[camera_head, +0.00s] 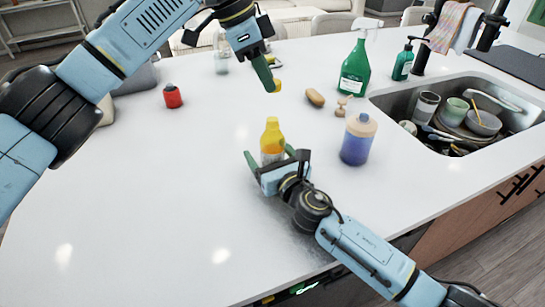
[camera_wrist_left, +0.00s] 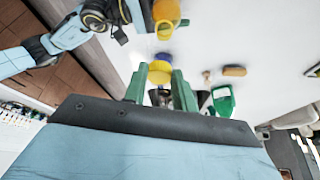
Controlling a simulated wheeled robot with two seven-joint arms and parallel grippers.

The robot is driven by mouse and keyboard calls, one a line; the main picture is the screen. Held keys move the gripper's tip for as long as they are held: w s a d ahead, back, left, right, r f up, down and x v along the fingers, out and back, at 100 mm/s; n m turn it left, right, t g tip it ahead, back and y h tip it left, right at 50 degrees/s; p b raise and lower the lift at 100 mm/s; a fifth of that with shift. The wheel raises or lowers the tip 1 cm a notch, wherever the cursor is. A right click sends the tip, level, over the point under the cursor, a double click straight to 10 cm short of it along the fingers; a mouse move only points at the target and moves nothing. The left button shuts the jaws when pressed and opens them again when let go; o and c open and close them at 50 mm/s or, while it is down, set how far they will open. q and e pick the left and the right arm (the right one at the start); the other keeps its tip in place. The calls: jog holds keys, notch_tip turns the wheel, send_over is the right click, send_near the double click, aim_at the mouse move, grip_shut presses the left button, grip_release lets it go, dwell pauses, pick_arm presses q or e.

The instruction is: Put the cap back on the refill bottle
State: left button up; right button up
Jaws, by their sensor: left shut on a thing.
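The orange-yellow refill bottle (camera_head: 272,137) stands upright on the white counter, its top yellow. My right gripper (camera_head: 270,155) is low at the bottle's near side, with a green finger on each side of it. A gap shows between the left finger and the bottle, so the jaws look open. My left gripper (camera_head: 272,82) is shut on the yellow cap (camera_head: 277,86), held above the counter beyond the bottle.
A blue bottle with a beige top (camera_head: 358,138) stands right of the refill bottle. A green spray bottle (camera_head: 356,68), a brown oval item (camera_head: 315,97) and a small peanut-shaped item (camera_head: 342,106) are behind. A sink (camera_head: 385,98) holds dishes. A red jar (camera_head: 172,96) stands left. The counter's front left is clear.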

jog(key=c, duration=1.5)
pick_arm(q)
send_over(270, 119)
jog(key=a, duration=0.1)
jog(key=shift+s+f, duration=0.15)
jog(key=shift+f, duration=2.35)
jog(key=shift+f, duration=0.15)
jog(key=shift+f, duration=0.75)
jog(key=shift+f, duration=0.6)
